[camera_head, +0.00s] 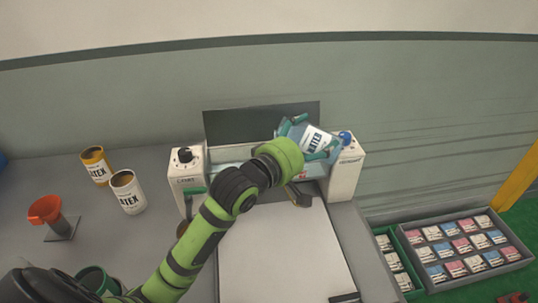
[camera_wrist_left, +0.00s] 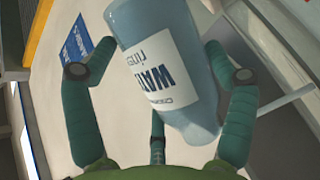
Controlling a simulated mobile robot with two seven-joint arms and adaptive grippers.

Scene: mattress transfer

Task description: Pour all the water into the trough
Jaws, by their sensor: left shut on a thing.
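My left gripper (camera_head: 303,141) is shut on a translucent blue water container (camera_head: 318,140) with a white label. The container is tilted above the right part of the white machine (camera_head: 344,172). The left wrist view shows the same container (camera_wrist_left: 165,65) between green fingers (camera_wrist_left: 160,100). Its mouth is not clear, and I cannot tell whether water is running out. The trough (camera_head: 230,168) appears to be the pale strip between the machine's two end housings, mostly hidden by my left arm. My right gripper is not in view.
A yellow latex can (camera_head: 96,166), a white latex can (camera_head: 128,191) and an orange funnel (camera_head: 48,212) stand on the grey table at left. A white sheet-like bed (camera_head: 280,250) extends in front of the machine. Trays of small boxes (camera_head: 465,245) lie at right.

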